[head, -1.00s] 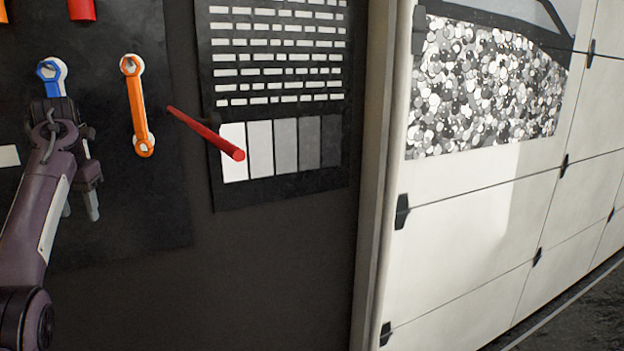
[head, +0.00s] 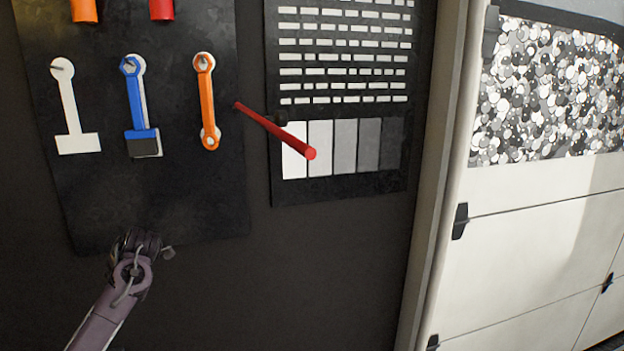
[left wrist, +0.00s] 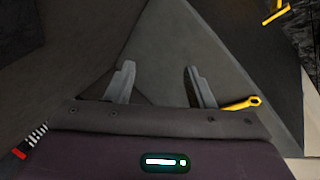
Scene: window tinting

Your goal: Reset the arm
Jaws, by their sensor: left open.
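My left arm (head: 100,318) comes in at the bottom left of the head view. My left gripper (head: 140,245) is below the hanging tools, at the lower edge of the dark tool board (head: 200,200). In the left wrist view the two fingers of my left gripper (left wrist: 158,85) are apart with nothing between them. A blue scraper-like tool (head: 136,95) hangs on the board, clear of the gripper. My right gripper is in no view.
An orange wrench (head: 207,105) and a white tool outline (head: 70,115) flank the blue tool. A red rod (head: 285,135) sticks out before the shade chart (head: 345,150). A yellow wrench-like tool (left wrist: 242,104) shows beyond the fingers in the left wrist view.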

